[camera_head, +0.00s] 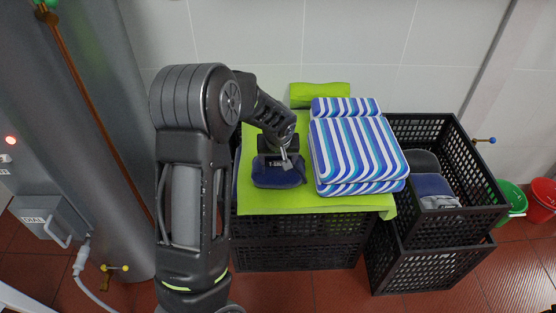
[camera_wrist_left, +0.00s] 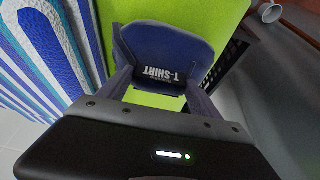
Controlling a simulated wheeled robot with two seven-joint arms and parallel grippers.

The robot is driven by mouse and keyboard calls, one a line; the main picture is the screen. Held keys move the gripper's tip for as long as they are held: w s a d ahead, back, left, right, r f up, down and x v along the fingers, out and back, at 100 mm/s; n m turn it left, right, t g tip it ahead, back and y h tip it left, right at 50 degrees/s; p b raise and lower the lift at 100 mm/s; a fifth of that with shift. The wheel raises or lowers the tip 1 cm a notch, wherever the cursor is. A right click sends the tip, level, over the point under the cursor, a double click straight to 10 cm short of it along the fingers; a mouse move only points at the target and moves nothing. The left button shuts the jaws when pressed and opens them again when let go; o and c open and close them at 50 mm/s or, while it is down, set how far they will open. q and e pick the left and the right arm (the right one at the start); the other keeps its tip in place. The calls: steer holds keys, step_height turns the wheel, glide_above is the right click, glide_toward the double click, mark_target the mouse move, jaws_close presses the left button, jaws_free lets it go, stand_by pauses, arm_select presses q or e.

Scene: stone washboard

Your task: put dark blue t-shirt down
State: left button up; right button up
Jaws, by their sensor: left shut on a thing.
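The dark blue t-shirt (camera_head: 279,177) is a small folded bundle at the left part of a bright green cloth (camera_head: 350,206) on top of a black crate. In the left wrist view the t-shirt (camera_wrist_left: 155,45) shows white "T-SHIRT" lettering, with the green cloth behind it. My left gripper (camera_head: 282,160) reaches down over the t-shirt and is shut on it. I cannot tell whether the t-shirt touches the cloth or hangs just above it. My right gripper is in neither view.
Blue-and-white striped cushions (camera_head: 358,150) are stacked just right of the t-shirt. A green roll (camera_head: 320,95) lies behind. Black crates (camera_head: 418,268) stand at the right, the upper one holding dark blue and grey folded cloth (camera_head: 435,190). A grey cylinder (camera_head: 100,130) stands at the left.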

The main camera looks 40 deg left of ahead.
arm_select(q)
steer(key=shift+f, duration=0.45)
steer(key=shift+f, duration=0.1)
steer(key=o, duration=2)
steer(key=shift+d+r, duration=0.1)
steer(key=shift+r, duration=0.5)
steer(key=v, duration=1.1)
steer(key=shift+s, duration=0.15)
steer(key=shift+d, duration=0.1)
